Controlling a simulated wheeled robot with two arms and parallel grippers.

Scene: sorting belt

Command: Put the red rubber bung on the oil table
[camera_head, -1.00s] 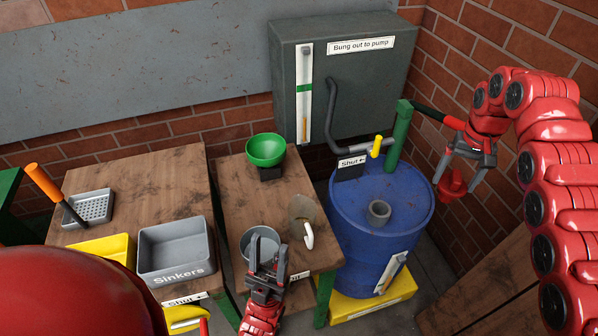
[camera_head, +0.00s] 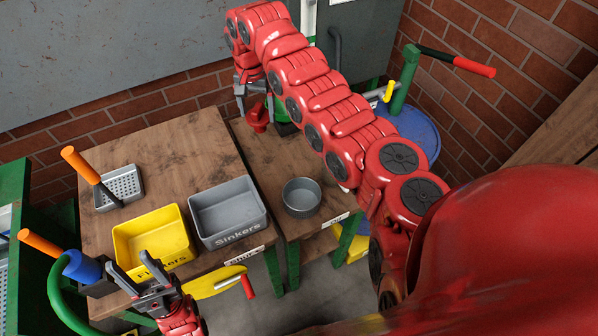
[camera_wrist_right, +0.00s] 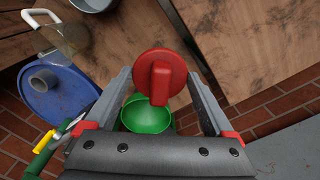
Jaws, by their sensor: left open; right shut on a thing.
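The red rubber bung (camera_head: 257,118) hangs from my right gripper (camera_head: 251,92) near the back edge of the oil table (camera_head: 268,158). In the right wrist view the red bung (camera_wrist_right: 160,66) is held between the two fingers, with wooden tabletop behind it. It appears held above the table, not resting on it. My left gripper (camera_head: 147,279) is open and empty, at the front of the left table near the yellow tray. My right arm hides much of the oil table's right side.
A green funnel (camera_wrist_right: 147,114) is close to the bung. A grey pot (camera_head: 301,198) stands at the oil table's front. The grey Sinkers bin (camera_head: 228,210) and yellow tray (camera_head: 153,237) sit on the left table. The blue drum (camera_head: 418,130) is partly hidden.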

